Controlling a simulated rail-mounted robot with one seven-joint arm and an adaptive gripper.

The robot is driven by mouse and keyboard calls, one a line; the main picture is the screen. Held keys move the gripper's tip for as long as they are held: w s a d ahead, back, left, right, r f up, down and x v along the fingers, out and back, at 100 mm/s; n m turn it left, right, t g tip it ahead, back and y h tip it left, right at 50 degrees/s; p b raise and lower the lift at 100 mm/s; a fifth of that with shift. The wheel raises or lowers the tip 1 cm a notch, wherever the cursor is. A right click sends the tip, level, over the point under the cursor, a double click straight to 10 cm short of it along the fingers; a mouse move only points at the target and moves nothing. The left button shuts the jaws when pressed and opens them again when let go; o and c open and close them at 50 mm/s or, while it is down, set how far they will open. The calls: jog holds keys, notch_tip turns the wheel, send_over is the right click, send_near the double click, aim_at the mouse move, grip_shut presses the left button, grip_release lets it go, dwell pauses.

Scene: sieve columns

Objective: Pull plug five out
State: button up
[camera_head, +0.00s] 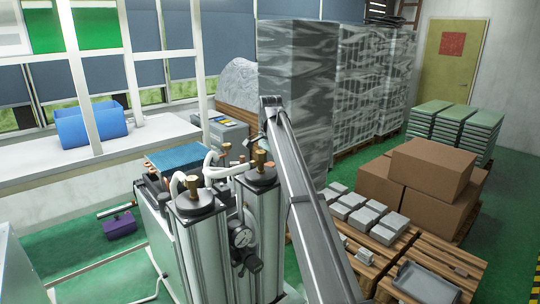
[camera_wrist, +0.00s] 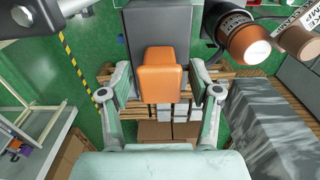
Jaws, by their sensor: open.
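In the wrist view an orange block-shaped piece (camera_wrist: 161,76) sits on a dark grey body (camera_wrist: 157,24). My gripper (camera_wrist: 160,92) is open, with one finger on each side of this piece and a visible gap on both sides. Whether it is plug five I cannot tell; no number is readable on it. In the head view two metal columns carry dark caps with brass-coloured fittings, one on the left column (camera_head: 192,184) and one on the right column (camera_head: 260,159). My gripper's fingers cannot be made out in the head view.
A copper-coloured round end (camera_wrist: 250,45) and a labelled cylinder (camera_wrist: 300,40) are at upper right in the wrist view. White hoses and a gauge (camera_head: 241,237) are on the columns. Cardboard boxes (camera_head: 432,165) and pallets stand at right. Wrapped stacks (camera_head: 297,85) stand behind.

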jog(key=shift+f, duration=0.6)
grip_shut()
jog(key=shift+r, duration=1.45)
jog(key=shift+o, duration=0.4)
grip_release()
